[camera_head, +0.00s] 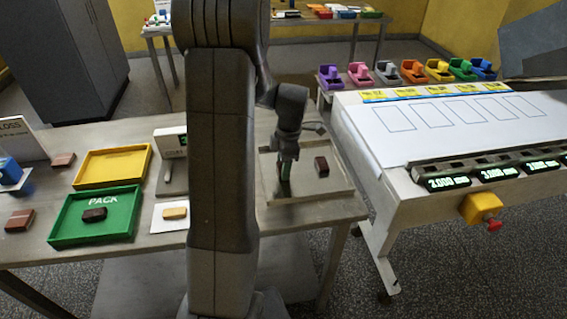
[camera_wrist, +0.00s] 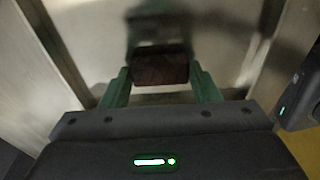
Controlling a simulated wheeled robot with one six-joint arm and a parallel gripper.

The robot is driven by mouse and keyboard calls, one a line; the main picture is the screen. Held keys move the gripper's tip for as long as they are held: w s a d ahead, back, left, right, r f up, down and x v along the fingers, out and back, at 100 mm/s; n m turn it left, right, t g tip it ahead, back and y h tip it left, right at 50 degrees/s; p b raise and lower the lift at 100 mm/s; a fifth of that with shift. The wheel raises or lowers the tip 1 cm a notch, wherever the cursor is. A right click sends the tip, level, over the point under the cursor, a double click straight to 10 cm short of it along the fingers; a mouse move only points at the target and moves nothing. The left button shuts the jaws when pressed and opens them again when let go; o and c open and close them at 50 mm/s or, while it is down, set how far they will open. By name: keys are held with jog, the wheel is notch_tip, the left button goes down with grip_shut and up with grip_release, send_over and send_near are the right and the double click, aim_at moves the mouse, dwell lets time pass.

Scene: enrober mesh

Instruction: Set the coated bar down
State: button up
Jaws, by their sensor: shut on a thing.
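My gripper (camera_head: 285,178) points down over a pale, rimmed metal tray (camera_head: 300,194) at the right end of the table. In the wrist view its green fingers (camera_wrist: 160,88) are shut on a dark brown coated bar (camera_wrist: 160,69), one finger at each end. The held bar is mostly hidden behind the fingers in the head view. Whether it touches the tray surface I cannot tell. Another dark brown bar (camera_head: 321,167) lies on the tray to the right of my gripper.
A green PACK tray (camera_head: 67,236) holds a dark bar (camera_head: 94,214). A yellow tray (camera_head: 132,151), a scale (camera_head: 172,180) and a white pad with a tan bar (camera_head: 175,213) stand nearby. A white bench with displays (camera_head: 450,140) stands close on the right.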

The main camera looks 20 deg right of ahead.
jog(key=shift+f, duration=0.2)
jog(key=o, duration=0.8)
jog(key=shift+c, duration=0.2)
jog(key=shift+r, duration=0.1)
notch_tip(320, 180, up, 12)
jog(key=d, duration=0.1)
jog(key=shift+s+d+b, duration=0.15)
jog(key=shift+d+b, duration=0.1)
jog(key=shift+b, duration=0.2)
jog(key=shift+r, duration=0.1)
